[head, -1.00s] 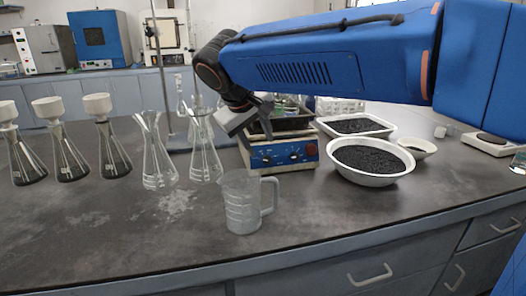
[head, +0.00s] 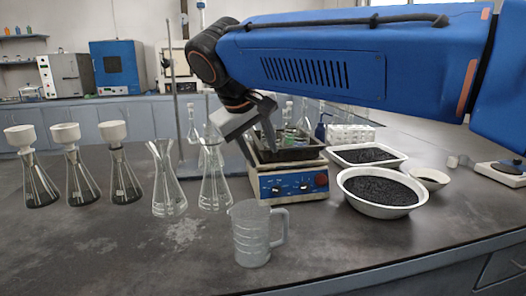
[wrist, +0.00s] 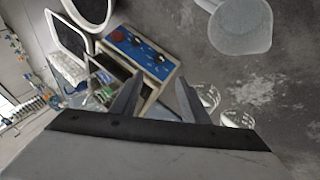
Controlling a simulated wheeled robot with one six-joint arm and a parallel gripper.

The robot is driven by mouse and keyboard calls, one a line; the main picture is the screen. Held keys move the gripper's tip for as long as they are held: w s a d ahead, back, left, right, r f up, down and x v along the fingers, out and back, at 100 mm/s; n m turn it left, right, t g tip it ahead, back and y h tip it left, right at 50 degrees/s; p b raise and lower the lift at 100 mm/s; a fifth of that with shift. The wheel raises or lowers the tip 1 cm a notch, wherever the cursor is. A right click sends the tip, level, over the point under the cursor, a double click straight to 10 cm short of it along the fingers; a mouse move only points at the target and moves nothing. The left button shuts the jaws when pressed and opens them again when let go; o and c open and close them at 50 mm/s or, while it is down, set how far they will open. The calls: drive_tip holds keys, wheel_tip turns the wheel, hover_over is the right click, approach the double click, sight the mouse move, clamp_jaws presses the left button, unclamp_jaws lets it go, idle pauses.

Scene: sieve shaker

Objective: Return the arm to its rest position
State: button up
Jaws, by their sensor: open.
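My gripper (head: 258,140) hangs at the end of my blue arm, above and just in front of the sieve shaker (head: 292,184). In the wrist view its two fingers (wrist: 155,98) stand apart with nothing between them. The shaker has a blue front panel with knobs and a dark tray on top holding some glassware. It also shows beyond the fingers in the wrist view (wrist: 140,47). My wrist partly hides the shaker's left side in the head view.
A clear measuring jug (head: 252,238) stands in front. Empty conical flasks (head: 214,185) and funnel-topped flasks (head: 75,180) stand to the left. A white bowl of black grains (head: 382,193) and a white tray (head: 366,157) are to the right. The front bench is largely clear.

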drive_tip(key=s+d+f+m+g, duration=0.1)
drive_tip(key=s+d+f, duration=0.15)
drive_tip(key=d, duration=0.45)
drive_tip(key=s+d+f+m+y, duration=0.1)
drive_tip(key=d+f, duration=0.3)
drive_tip(key=d, duration=0.4)
drive_tip(key=s+d+f+m+g, duration=0.1)
drive_tip(key=s+d+f, duration=0.15)
drive_tip(key=d, duration=0.45)
drive_tip(key=s+d+f+m, duration=0.2)
drive_tip(key=s+d+f, duration=0.4)
drive_tip(key=s+f, duration=0.1)
drive_tip(key=s+d+f+m+y, duration=0.1)
drive_tip(key=s+d+f+m, duration=0.1)
drive_tip(key=s+d+f, duration=0.4)
wheel_tip(320, 180, down, 4)
drive_tip(key=shift+s+d+f+t+y, duration=0.15)
drive_tip(key=shift+s+f+t+y, duration=0.2)
drive_tip(key=shift+s, duration=0.7)
drive_tip(key=shift+r, duration=0.1)
